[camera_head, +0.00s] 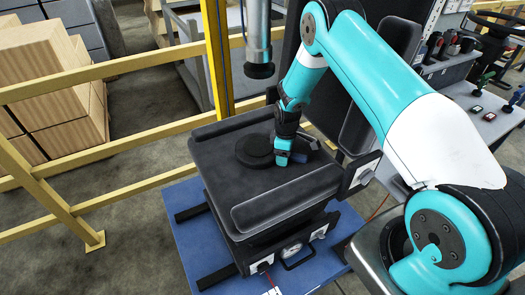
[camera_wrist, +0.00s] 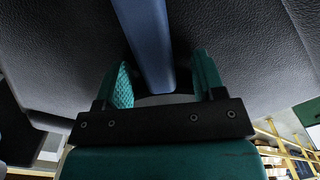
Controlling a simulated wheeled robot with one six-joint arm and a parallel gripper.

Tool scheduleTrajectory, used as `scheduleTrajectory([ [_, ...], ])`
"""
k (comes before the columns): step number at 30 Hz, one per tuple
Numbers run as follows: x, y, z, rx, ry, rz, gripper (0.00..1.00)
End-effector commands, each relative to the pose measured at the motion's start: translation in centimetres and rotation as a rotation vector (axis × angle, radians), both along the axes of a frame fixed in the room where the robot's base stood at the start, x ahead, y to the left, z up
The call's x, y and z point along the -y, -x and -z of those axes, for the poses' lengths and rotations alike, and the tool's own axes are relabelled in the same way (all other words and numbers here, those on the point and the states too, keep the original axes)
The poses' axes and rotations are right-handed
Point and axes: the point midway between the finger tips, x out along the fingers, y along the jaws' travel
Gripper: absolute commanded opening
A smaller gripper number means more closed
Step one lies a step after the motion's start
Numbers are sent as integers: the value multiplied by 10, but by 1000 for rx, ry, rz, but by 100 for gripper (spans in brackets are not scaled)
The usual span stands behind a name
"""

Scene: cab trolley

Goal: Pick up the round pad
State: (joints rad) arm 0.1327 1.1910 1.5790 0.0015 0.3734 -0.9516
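The round pad (camera_head: 255,150) is a flat black disc lying on the dark seat cushion (camera_head: 215,165), left of my gripper (camera_head: 283,157) in the head view. My gripper points down close to the cushion, beside the pad's right edge; the head view does not settle whether they touch. In the wrist view my gripper (camera_wrist: 163,78) has its two teal fingers wide apart. A blue bar (camera_wrist: 148,40) shows between them, with gaps on both sides. A blue piece (camera_head: 298,158) also shows just right of the gripper in the head view. The pad is not clearly seen in the wrist view.
The seat has raised side bolsters (camera_head: 285,197) and stands on a blue platform (camera_head: 185,205). A yellow post (camera_head: 217,60) and yellow rails (camera_head: 100,70) stand behind and left. A dark-ended vertical cylinder (camera_head: 259,68) hangs above the seat's back edge. A bench with tools (camera_head: 485,105) is at right.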

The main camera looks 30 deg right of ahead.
Motion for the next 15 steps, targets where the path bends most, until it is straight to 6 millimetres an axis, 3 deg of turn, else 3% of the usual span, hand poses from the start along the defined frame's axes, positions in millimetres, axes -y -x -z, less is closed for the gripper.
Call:
scheduleTrajectory([
  [1, -1, -1, 0, 3, -2, -2, 38],
  [6, -1, -1, 0, 3, -2, -3, 0],
  [15, -1, -2, -2, 6, -2, -2, 0],
])
